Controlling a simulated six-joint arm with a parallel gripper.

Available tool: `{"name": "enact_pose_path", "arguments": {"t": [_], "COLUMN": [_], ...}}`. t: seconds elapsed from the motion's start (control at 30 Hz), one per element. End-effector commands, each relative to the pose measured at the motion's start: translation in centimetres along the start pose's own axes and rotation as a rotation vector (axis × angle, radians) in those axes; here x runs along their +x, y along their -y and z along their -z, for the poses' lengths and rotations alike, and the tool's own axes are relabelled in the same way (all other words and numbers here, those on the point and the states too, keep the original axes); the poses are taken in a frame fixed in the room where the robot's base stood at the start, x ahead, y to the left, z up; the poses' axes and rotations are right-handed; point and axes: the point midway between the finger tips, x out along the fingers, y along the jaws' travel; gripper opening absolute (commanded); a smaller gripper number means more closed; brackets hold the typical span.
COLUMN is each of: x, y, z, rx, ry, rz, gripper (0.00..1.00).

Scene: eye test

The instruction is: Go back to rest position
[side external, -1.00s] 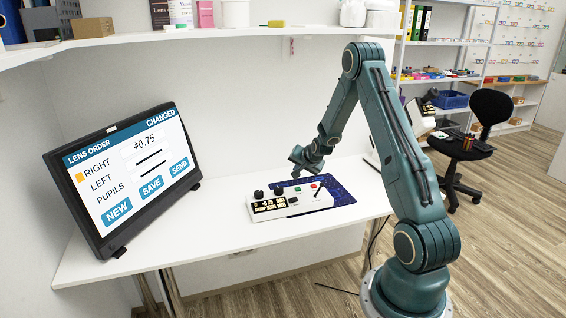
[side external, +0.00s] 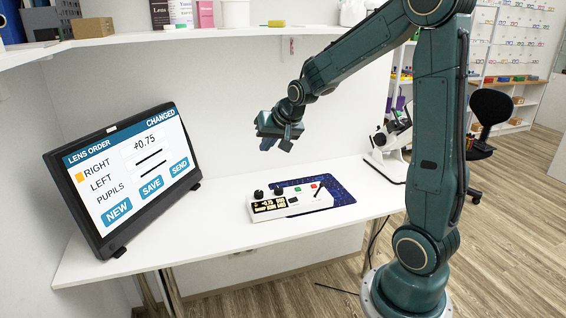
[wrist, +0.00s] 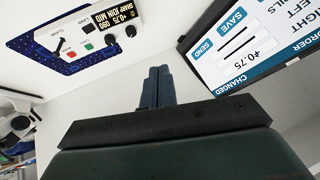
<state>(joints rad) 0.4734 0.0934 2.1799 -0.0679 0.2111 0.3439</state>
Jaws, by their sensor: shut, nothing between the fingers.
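My gripper (side external: 280,132) is raised well above the table, above the control box and apart from it. Its fingers are together and hold nothing; they also show in the wrist view (wrist: 159,75). The white control box (side external: 290,201) has black knobs, red and green buttons, a small lever and a small dark display. It sits partly on a dark blue mat (side external: 341,192) on the white table. It also shows in the wrist view (wrist: 85,38), at the upper left.
A monitor (side external: 128,175) stands at the table's left, showing "LENS ORDER", "CHANGED" and a value near 0.75. A white shelf (side external: 200,36) with boxes runs above. A white instrument (side external: 388,145) stands at the table's right end. The table front (side external: 190,240) is clear.

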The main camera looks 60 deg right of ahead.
Motion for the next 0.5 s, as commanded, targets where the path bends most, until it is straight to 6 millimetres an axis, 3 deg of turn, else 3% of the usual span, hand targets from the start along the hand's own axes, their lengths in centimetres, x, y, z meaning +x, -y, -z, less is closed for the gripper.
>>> {"name": "enact_pose_path", "arguments": {"t": [0.2,0.5], "x": [-5.4,-11.8], "y": [2.8,4.4], "z": [-3.3,-8.7], "rx": [-0.145,-0.337], "ry": [0.041,0.100], "rz": [0.032,0.072], "gripper": [0.00,0.00]}}
